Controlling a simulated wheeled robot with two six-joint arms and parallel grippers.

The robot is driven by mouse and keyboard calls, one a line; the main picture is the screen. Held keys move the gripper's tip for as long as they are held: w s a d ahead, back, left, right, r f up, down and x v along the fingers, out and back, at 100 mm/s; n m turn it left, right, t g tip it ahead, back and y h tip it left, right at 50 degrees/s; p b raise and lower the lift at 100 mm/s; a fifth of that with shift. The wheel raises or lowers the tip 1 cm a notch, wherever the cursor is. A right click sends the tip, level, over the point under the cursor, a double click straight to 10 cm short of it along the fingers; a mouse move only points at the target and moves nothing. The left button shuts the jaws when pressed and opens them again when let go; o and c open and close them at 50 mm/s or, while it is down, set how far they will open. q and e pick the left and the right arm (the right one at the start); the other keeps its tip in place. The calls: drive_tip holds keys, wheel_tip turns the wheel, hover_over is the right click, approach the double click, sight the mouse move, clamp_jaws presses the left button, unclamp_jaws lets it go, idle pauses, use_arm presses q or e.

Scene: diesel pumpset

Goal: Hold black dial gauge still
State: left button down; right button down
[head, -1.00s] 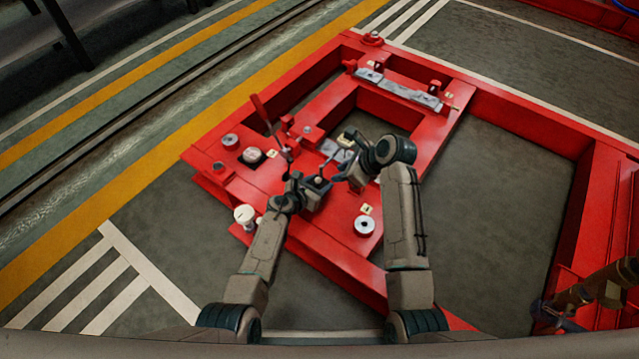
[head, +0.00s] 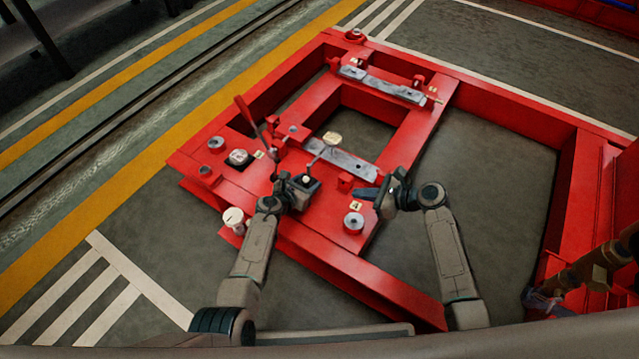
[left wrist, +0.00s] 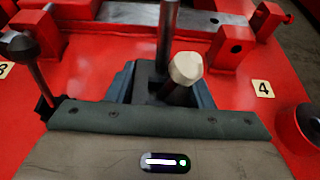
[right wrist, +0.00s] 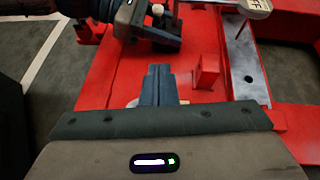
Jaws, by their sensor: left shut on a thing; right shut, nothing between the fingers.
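The dial gauge (head: 332,138) shows a pale round face at the end of a thin arm above the red frame. It also shows at the top edge of the right wrist view (right wrist: 257,5). Its dark base block (head: 311,186) carries an upright post (left wrist: 167,35) and a pale knob (left wrist: 186,68). My left gripper (head: 298,186) is shut on this base, with a finger on each side of it in the left wrist view. My right gripper (head: 368,193) is shut and empty, right of the base and apart from it, above the red frame.
Grey metal plates (head: 340,160) (head: 383,84) lie across the red frame (head: 410,150). A red lever (head: 249,118) stands left of the gauge. A red block (right wrist: 207,72) and a round grey pad (head: 353,222) are near my right gripper. Open floor shows inside the frame at right.

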sight(308, 178)
drive_tip(key=x, duration=0.9)
drive_tip(key=shift+w+a+f, duration=0.15)
drive_tip(key=shift+a, duration=0.15)
drive_tip(key=a, duration=0.1)
drive_tip(key=w+a, duration=0.1)
drive_tip(key=a, duration=0.1)
drive_tip(key=shift+w+r, duration=0.25)
drive_tip(key=shift+r, duration=0.15)
drive_tip(key=shift+w+a+r, duration=0.15)
drive_tip(key=shift+a, duration=0.15)
drive_tip(key=shift+w+a+r, duration=0.25)
drive_tip(key=shift+a+r, duration=0.05)
drive_tip(key=shift+r, duration=0.15)
drive_tip(key=shift+w+a+r, duration=0.2)
drive_tip(key=shift+a+r, duration=0.1)
drive_tip(key=shift+r, duration=0.05)
drive_tip(key=shift+w+a+r, duration=0.3)
drive_tip(key=shift+w+a, duration=0.1)
drive_tip(key=shift+a, duration=0.15)
